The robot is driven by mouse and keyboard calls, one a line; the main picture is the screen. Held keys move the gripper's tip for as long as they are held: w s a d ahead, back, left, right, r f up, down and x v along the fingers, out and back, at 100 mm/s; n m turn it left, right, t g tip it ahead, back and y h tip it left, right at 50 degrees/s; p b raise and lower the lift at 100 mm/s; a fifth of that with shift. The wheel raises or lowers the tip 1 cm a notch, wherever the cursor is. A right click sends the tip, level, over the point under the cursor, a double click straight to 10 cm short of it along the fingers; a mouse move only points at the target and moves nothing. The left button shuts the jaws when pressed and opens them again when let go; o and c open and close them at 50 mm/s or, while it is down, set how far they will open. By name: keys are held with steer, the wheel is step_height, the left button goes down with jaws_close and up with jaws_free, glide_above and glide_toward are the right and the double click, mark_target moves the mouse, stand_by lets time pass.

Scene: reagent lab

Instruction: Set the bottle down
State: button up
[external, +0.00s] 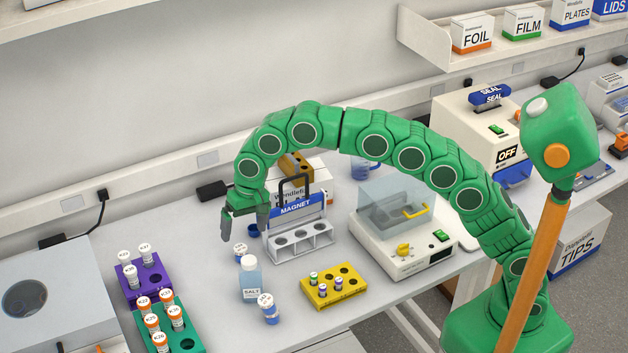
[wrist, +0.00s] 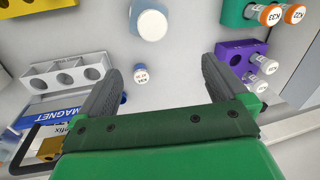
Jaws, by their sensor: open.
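The bottle (external: 250,280), pale blue with a white cap and a label reading SALT, stands upright on the bench. In the wrist view its white cap (wrist: 152,24) shows from above, beyond my fingertips. My gripper (external: 243,226) is open and empty, above and behind the bottle, apart from it. In the wrist view its two grey fingers (wrist: 156,76) are spread wide. A small blue vial with a white cap (wrist: 141,71) shows in the gap between them, lower down on the bench.
A white rack marked MAGNET (external: 300,240) stands right of my gripper. A yellow rack (external: 335,288) and another capped vial (external: 268,308) are near the bottle. Purple (external: 143,280) and green (external: 185,335) vial racks stand left. A centrifuge-like device (external: 405,235) stands farther right.

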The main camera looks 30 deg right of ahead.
steer(key=shift+s+a+r+n+h, duration=0.15)
steer(key=shift+s+n+h, duration=0.2)
steer(key=shift+s+n, duration=0.2)
steer(key=shift+s+a+r+n+h, duration=0.15)
steer(key=shift+s+n+h, duration=0.15)
steer(key=shift+s+n, duration=0.25)
steer(key=shift+s+a+r+n+h, duration=0.15)
steer(key=shift+s+n+h, duration=0.2)
steer(key=shift+s+n, duration=0.2)
steer(key=shift+s+d+f, duration=0.1)
steer(key=shift+s, duration=0.1)
glide_above(250, 269)
steer(key=w+d, duration=0.1)
steer(key=w, duration=0.1)
steer(key=shift+s+f, duration=0.2)
steer(key=shift+f, duration=2.4)
steer(key=shift+w+a+f, duration=0.1)
steer(key=shift+f, duration=1.8)
steer(key=shift+w+a+f, duration=0.1)
steer(key=shift+f, duration=1.75)
steer(key=c, duration=1.7)
steer(key=shift+c, duration=0.2)
steer(key=shift+r, duration=0.1)
